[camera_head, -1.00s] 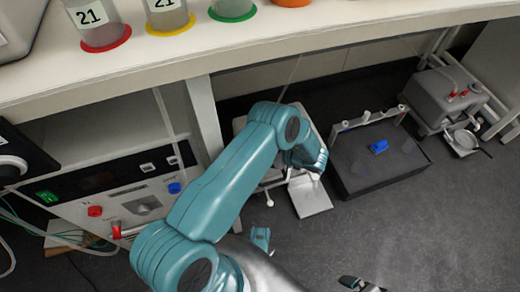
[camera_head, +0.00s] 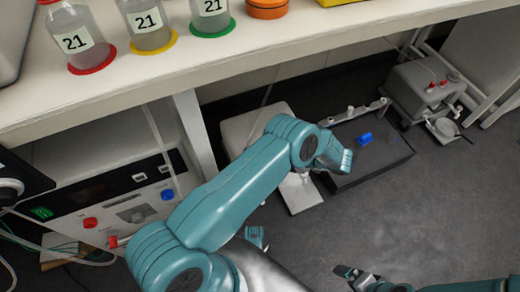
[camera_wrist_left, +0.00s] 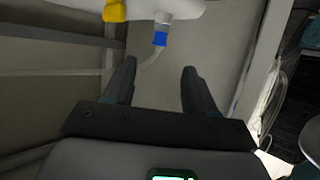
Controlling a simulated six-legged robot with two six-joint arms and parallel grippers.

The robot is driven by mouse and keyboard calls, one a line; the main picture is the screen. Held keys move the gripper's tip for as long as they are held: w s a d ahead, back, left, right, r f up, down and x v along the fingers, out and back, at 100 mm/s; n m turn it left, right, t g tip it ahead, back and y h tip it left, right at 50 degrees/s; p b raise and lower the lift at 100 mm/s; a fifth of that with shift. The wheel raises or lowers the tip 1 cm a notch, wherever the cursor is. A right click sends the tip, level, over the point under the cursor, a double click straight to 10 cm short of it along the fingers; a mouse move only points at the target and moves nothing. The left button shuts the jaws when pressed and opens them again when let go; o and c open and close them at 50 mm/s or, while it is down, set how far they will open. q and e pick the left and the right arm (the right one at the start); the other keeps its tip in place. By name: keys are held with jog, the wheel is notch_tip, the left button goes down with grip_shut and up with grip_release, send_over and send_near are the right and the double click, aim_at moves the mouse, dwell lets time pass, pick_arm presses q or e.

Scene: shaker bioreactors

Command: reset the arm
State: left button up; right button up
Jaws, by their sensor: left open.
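My left arm (camera_head: 225,200) is teal, reaches up from the bottom left of the head view and bends near the middle. Its gripper is not clearly seen there. In the left wrist view my left gripper (camera_wrist_left: 158,82) is open, its two dark fingers apart with nothing between them. Beyond the fingers are a pale surface and a tube with a blue collar (camera_wrist_left: 160,39). My right gripper (camera_head: 357,276) is low in the head view, above the dark floor; its jaw gap is too small to tell.
A white bench (camera_head: 300,50) crosses the top, holding flasks labelled 21 on coloured rings and an orange lid (camera_head: 267,9). Below it stand a control panel (camera_head: 125,205), a dark box (camera_head: 385,155) with a blue piece, and a grey container (camera_head: 425,90).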

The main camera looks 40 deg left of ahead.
pick_arm(q)
jog(key=v, duration=0.4)
jog(key=shift+d+r, duration=0.1)
jog(key=shift+d, duration=0.2)
